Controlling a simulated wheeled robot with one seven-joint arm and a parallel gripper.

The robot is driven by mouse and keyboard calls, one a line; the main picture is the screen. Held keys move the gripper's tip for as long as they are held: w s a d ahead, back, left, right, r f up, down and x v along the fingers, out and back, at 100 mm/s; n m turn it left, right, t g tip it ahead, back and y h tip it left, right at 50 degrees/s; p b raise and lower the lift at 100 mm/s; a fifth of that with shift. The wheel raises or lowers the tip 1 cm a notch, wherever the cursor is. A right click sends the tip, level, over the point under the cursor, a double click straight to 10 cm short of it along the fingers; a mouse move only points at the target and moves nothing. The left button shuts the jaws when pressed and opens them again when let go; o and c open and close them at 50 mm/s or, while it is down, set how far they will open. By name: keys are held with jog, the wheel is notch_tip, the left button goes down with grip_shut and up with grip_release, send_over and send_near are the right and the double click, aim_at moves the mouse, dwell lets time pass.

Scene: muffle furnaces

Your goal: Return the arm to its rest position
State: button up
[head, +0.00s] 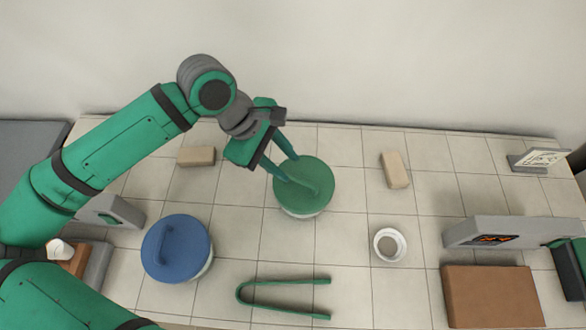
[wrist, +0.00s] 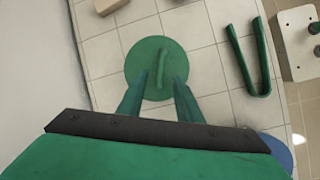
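My gripper (head: 282,163) hangs above the tiled worktop over a round container with a green lid (head: 318,190). In the wrist view the two green fingers (wrist: 158,95) are spread apart. The lid's bar handle (wrist: 161,68) shows beyond and between them, and nothing is seen held. The green lid sits on its pale container. My green arm reaches in from the left of the head view. Whether the fingertips touch the lid cannot be told.
A blue-lidded container (head: 176,250), green tongs (head: 285,296), a small white bowl (head: 390,245) and two tan blocks (head: 195,157) (head: 395,170) stand on the worktop. A grey panel with a display (head: 510,233) and a brown block (head: 490,296) are at right. A wall rises behind.

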jog(key=shift+v, duration=1.4)
jog(key=s+f+n+t+h, duration=0.5)
jog(key=s+n, duration=0.5)
jog(key=n, duration=0.6)
jog(key=s+f+n+t+h, duration=0.3)
jog(key=s+f+n+t, duration=0.45)
jog(key=n, duration=0.75)
jog(key=s+d+f+n+t+y, duration=0.1)
jog(key=n+y, duration=0.3)
jog(key=n, duration=0.4)
jog(key=s+d+f+n+t+y, duration=0.1)
jog(key=n+y, duration=0.3)
jog(key=n, duration=0.5)
jog(key=s+d+f+n+t+y, duration=0.1)
jog(key=s+d+f+n+y, duration=0.1)
jog(key=n, duration=0.7)
jog(key=shift+s+d+f+y, duration=0.1)
jog(key=shift+f+y, duration=0.3)
jog(key=shift+y, duration=0.2)
jog(key=shift+s+d+f+y, duration=0.15)
jog(key=shift+f+y, duration=0.2)
jog(key=shift+y, duration=0.25)
jog(key=shift+d+f+n, duration=0.15)
jog(key=shift+d+n, duration=0.05)
jog(key=shift+n, duration=0.4)
jog(key=shift+s+d+f+n+y, duration=0.25)
jog(key=shift+s+n+y, duration=0.05)
jog(key=shift+s+n, duration=0.1)
